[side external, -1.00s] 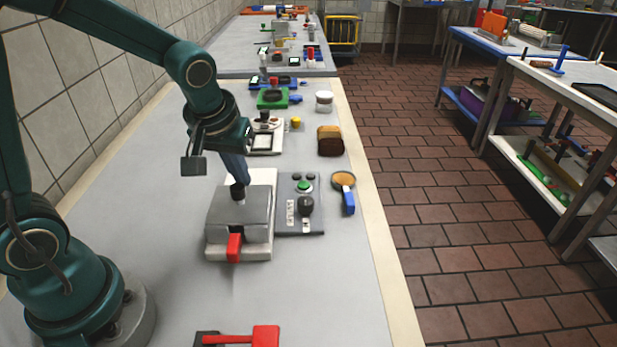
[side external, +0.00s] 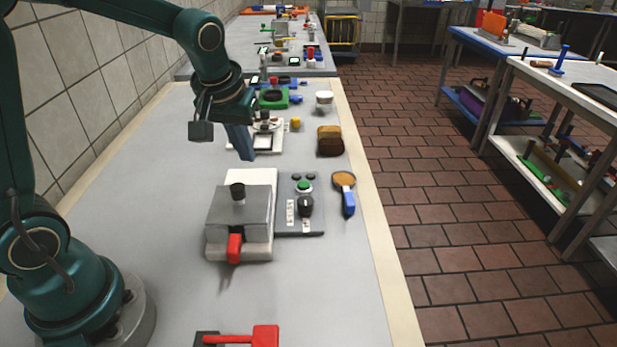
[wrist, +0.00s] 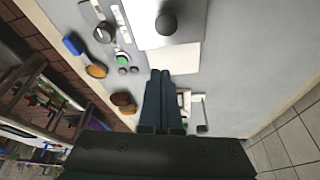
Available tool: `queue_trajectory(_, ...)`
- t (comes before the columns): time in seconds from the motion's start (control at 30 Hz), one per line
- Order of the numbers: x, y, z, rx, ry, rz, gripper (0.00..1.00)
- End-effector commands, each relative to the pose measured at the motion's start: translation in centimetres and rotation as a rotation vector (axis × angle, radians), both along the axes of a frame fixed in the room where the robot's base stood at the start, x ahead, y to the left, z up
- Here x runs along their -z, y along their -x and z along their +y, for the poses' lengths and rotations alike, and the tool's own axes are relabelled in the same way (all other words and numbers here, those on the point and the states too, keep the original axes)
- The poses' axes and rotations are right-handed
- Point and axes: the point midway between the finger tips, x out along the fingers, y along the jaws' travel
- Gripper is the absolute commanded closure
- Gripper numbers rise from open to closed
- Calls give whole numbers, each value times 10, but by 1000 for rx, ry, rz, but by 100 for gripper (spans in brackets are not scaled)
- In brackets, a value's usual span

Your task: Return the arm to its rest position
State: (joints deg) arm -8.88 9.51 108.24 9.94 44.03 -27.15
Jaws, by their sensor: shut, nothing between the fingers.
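My gripper (side external: 246,156) is shut and empty, raised above the bench in the side view. It hangs beyond the grey press-like box (side external: 240,215), which has a black knob on top and a red handle in front. The gripper is apart from the knob. In the wrist view the closed fingers (wrist: 160,75) point towards the box's white base plate (wrist: 174,58), with the black knob (wrist: 166,24) above them in the picture.
A control panel (side external: 292,222) with a green button stands right of the box, beside a blue-handled round tool (side external: 344,182). Bread-like brown pieces (side external: 330,141) and a white jar (side external: 324,102) stand farther back. A red-handled tool (side external: 265,336) lies at the front. Tiled wall (side external: 100,75) borders the left.

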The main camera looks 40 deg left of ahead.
Motion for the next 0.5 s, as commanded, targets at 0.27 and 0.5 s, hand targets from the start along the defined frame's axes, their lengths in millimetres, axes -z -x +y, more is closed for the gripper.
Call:
queue_trajectory(0.27, -47, 13, -8, 1, 0, -8, 100)
queue_trajectory(0.5, -67, 19, -13, 6, -2, -16, 100)
